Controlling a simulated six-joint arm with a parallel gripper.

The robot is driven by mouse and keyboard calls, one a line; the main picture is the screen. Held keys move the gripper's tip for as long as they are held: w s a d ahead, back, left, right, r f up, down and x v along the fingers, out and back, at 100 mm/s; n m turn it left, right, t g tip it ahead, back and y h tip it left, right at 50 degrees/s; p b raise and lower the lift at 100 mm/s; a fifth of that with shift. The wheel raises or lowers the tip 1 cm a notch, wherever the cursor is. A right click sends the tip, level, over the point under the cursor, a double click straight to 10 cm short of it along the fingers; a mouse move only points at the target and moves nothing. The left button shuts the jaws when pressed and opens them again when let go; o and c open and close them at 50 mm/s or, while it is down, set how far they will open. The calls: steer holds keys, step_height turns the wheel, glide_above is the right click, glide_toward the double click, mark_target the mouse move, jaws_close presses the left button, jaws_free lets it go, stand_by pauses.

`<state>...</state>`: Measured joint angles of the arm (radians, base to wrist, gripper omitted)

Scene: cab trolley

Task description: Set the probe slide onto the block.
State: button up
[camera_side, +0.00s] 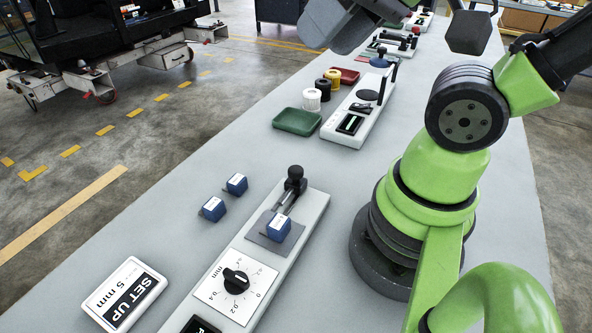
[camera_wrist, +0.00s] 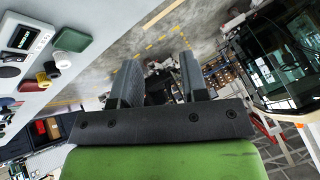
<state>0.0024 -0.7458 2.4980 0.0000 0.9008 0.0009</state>
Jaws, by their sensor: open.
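The probe slide (camera_side: 292,185) is a black knobbed piece on a rail at the far end of a long white gauge base (camera_side: 312,208). In front of it, a blue block (camera_side: 278,228) with a white label sits on a dark plate (camera_side: 258,236). Contact between slide and block cannot be made out. A round dial (camera_side: 236,281) marked in mm is on the same base. My gripper (camera_wrist: 160,78) is open and empty in the wrist view, its grey fingers apart, far from the gauge. The side view does not clearly show its fingertips.
Two more blue blocks (camera_side: 236,184) (camera_side: 213,208) stand left of the gauge. A sign (camera_side: 124,294) reads "SET UP 5 mm". Farther along are a green tray (camera_side: 297,122), several small spools and another white device (camera_side: 352,124). Bare table lies between them.

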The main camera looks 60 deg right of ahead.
steer(key=shift+w+d, duration=0.15)
steer(key=shift+w, duration=0.05)
steer(key=c, duration=0.3)
steer(key=w+d+m+g, duration=0.1)
steer(key=w+d+f+m+g, duration=0.1)
steer(key=w+m, duration=0.1)
steer(key=shift+w+d+f+h, duration=0.1)
steer(key=shift+d+f+h, duration=0.1)
steer(key=shift+d+h, duration=0.1)
jaws_close()
steer(key=w+d+f+m+g+y, duration=0.1)
steer(key=w+d+f+m+g, duration=0.1)
steer(key=d+f+m, duration=0.3)
steer(key=w+d+f+m+g+y, duration=0.2)
steer(key=d+f+m, duration=0.3)
steer(key=d+f, duration=0.3)
steer(key=shift+d+f+m+g, duration=0.25)
steer(key=shift+d+m+g, duration=0.15)
steer(key=shift+d+g, duration=0.15)
